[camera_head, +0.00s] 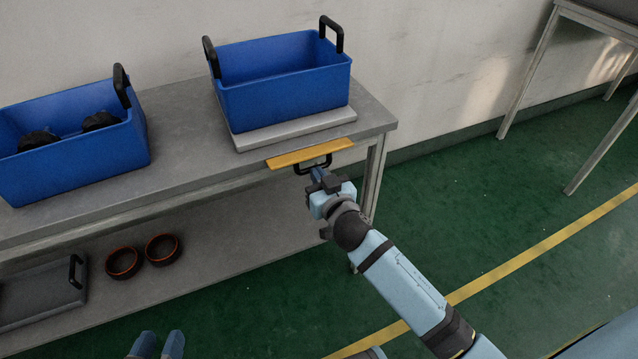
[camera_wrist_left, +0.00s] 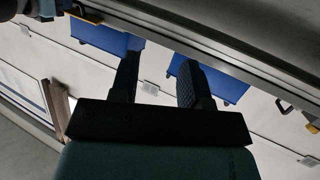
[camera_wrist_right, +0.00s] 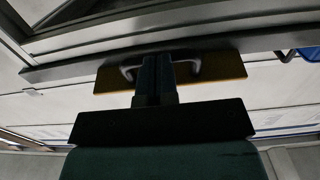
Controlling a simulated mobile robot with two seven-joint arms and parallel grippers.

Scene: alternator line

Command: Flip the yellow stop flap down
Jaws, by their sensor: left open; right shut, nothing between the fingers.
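The yellow stop flap (camera_head: 309,154) is a flat strip along the front edge of the bench, before the right blue crate; I cannot tell its exact angle. A dark handle (camera_head: 299,168) hangs from it. My right gripper (camera_head: 318,174) is at the handle. In the right wrist view its shut fingers (camera_wrist_right: 157,72) lie between the handle's two posts, over the flap (camera_wrist_right: 222,68); whether they touch is unclear. My left gripper (camera_head: 158,345) is low at the bottom edge, open and empty, away from the flap. The flap also shows in the left wrist view (camera_wrist_left: 311,127).
The right blue crate (camera_head: 285,100) stands on a grey plate (camera_head: 300,130) on the bench (camera_head: 180,125). Another blue crate (camera_head: 75,165) holds dark parts. The lower shelf carries two black-orange rings (camera_head: 123,262) and a grey tray (camera_head: 40,295).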

